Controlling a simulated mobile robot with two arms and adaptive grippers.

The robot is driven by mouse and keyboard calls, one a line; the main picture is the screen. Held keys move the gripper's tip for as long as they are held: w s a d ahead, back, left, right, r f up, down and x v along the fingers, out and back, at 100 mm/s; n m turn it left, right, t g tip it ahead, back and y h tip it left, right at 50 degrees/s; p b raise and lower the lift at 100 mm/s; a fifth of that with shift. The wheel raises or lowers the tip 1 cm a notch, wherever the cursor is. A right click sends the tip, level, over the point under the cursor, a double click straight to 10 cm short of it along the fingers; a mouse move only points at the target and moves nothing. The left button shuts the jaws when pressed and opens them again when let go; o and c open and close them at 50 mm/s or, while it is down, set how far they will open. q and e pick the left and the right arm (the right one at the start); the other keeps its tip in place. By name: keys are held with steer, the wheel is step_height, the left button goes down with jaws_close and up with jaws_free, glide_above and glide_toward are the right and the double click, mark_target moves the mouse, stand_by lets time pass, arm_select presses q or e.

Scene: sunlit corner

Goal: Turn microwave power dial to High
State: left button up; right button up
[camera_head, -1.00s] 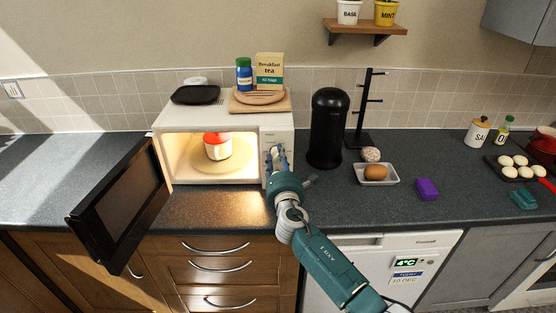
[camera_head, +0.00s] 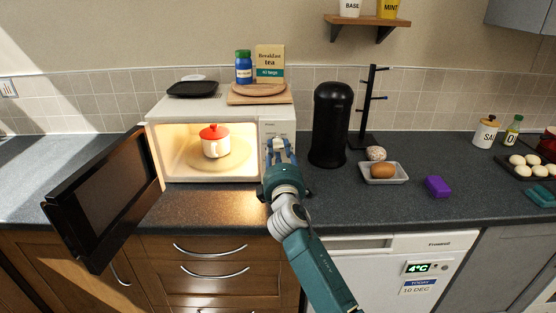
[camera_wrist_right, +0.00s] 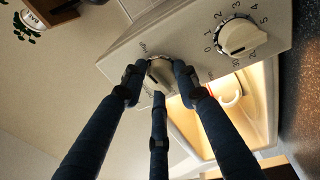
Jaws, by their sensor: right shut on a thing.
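The white microwave (camera_head: 277,114) stands on the counter with its dark door (camera_head: 104,200) swung open to the left. A red-lidded white pot (camera_head: 215,146) sits inside on the turntable. My right gripper (camera_head: 279,146) is at the control panel on the microwave's right. In the right wrist view its blue fingers (camera_wrist_right: 160,82) are shut around a round dial (camera_wrist_right: 160,70), partly hidden by them. A second dial (camera_wrist_right: 240,37), ringed with numbers, is apart from the fingers. My left gripper is out of view.
A black bin-like canister (camera_head: 330,125) and a dark mug stand (camera_head: 368,110) are close to the microwave's right. A tray with a brown egg-shaped item (camera_head: 383,171) and a purple block (camera_head: 438,186) lie further right. The counter before the microwave is clear.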

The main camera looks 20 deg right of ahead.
steer(key=shift+d+m+h+b, duration=0.15)
steer(key=shift+m+h+b, duration=0.15)
steer(key=shift+m+b, duration=0.7)
steer(key=shift+m, duration=0.3)
steer(key=o, duration=1.2)
steer(key=shift+d+f, duration=0.1)
steer(key=shift+d, duration=0.05)
steer(key=shift+c, duration=0.2)
steer(key=shift+s, duration=0.1)
steer(key=shift+s+a, duration=0.2)
steer(key=shift+a, duration=0.05)
steer(key=v, duration=1.1)
steer(key=shift+s+d, duration=0.2)
steer(key=shift+s, duration=0.1)
